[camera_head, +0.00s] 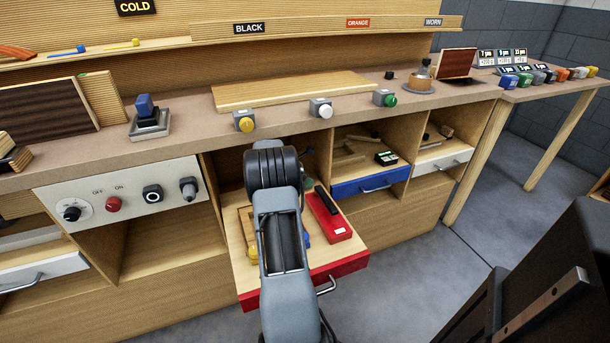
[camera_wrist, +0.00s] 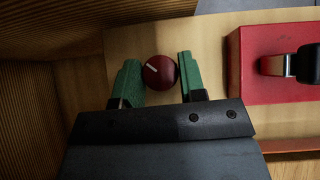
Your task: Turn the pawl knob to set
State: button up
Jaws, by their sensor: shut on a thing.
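A small round dark-red knob (camera_wrist: 158,64) with a white pointer line shows in the wrist view, on a light wooden surface. The line points up and to the left. My gripper (camera_wrist: 160,80) has green fingers, one on each side of the knob, shut on it. In the head view my arm reaches down over the open red-fronted drawer (camera_head: 346,267).
A red block (camera_wrist: 243,112) with a black and metal part lies right of my gripper; a red case (camera_head: 333,230) shows in the drawer. Wooden cabinet walls stand close on the left in the wrist view. The workbench (camera_head: 280,125) with several buttons is above the drawer.

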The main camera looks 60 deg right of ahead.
jog(key=o, duration=0.9)
jog(key=shift+w+a+r+p, duration=0.2)
jog(key=shift+a+r+p, duration=0.1)
jog(key=shift+r, duration=0.1)
jog(key=w+a, duration=0.2)
jog(key=a, duration=0.1)
jog(key=w+a+p, duration=0.1)
jog(key=w+a, duration=0.1)
jog(key=a, duration=0.1)
jog(key=w+a+p, duration=0.1)
jog(key=w+a, duration=0.1)
jog(key=a, duration=0.2)
jog(key=shift+w+a, duration=0.1)
jog(key=shift+w, duration=0.3)
